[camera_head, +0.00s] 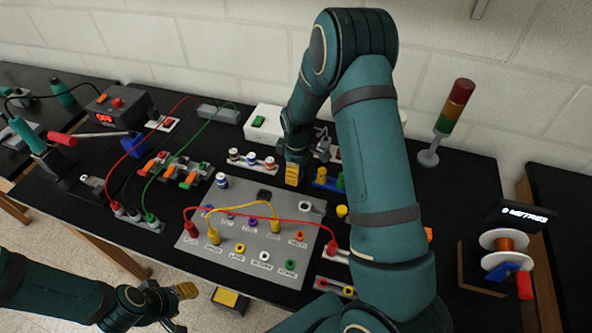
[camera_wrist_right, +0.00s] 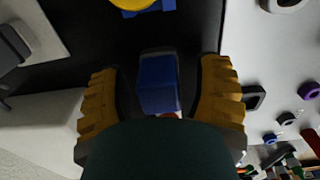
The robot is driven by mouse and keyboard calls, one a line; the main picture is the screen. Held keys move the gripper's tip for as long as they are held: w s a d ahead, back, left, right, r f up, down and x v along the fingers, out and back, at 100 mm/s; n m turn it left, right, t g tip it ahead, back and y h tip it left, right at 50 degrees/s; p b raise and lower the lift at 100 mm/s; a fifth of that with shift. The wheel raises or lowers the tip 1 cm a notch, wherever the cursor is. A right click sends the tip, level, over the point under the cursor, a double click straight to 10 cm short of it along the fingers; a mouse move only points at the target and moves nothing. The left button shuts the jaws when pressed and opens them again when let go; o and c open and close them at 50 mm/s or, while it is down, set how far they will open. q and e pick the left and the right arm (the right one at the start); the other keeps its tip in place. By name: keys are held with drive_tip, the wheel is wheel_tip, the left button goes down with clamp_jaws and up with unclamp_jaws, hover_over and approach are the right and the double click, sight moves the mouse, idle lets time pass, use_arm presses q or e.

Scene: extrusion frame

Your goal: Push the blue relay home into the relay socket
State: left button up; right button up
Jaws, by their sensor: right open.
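The blue relay (camera_wrist_right: 158,85) stands between the two yellow fingers of my right gripper (camera_wrist_right: 158,103) in the wrist view. Dark gaps show on both sides, so the fingers are apart from it. In the head view my right gripper (camera_head: 293,174) is low over the table just behind the grey panel, and it hides the relay. I cannot make out the relay socket or how deep the relay sits. My left gripper (camera_head: 187,291) is at the lower left, in front of the table; its opening is unclear.
The grey panel (camera_head: 205,243) with red and yellow leads lies just in front of my right gripper. A blue block with a yellow top (camera_head: 321,177) stands close to its right. A white box (camera_head: 265,120) is behind. A signal tower (camera_head: 452,118) stands right.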

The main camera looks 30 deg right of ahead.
idle(0.5)
clamp_jaws()
drive_tip(key=shift+r, duration=0.15)
drive_tip(key=shift+r, duration=0.35)
drive_tip(key=shift+r+p, duration=1.7)
drive_tip(key=shift+r, duration=0.85)
drive_tip(key=shift+a, duration=0.15)
